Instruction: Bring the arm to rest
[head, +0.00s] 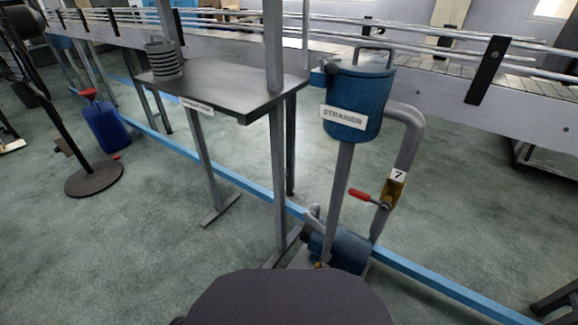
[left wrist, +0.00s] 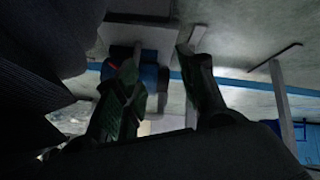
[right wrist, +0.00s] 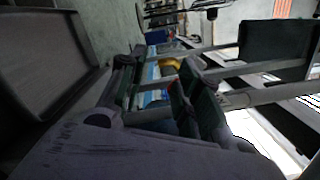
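Neither gripper nor arm shows in the head view. In the left wrist view my left gripper (left wrist: 158,62) has its two dark fingers spread apart with nothing between them. In the right wrist view my right gripper (right wrist: 160,68) also has its fingers apart and looks empty.
A blue strainer (head: 358,98) stands on a post, with a red-handled valve (head: 366,196) beside it. A grey metal table (head: 225,88) holds a ribbed grey container (head: 163,60). A blue can (head: 106,124) stands on the floor at left. A conveyor (head: 440,92) runs behind.

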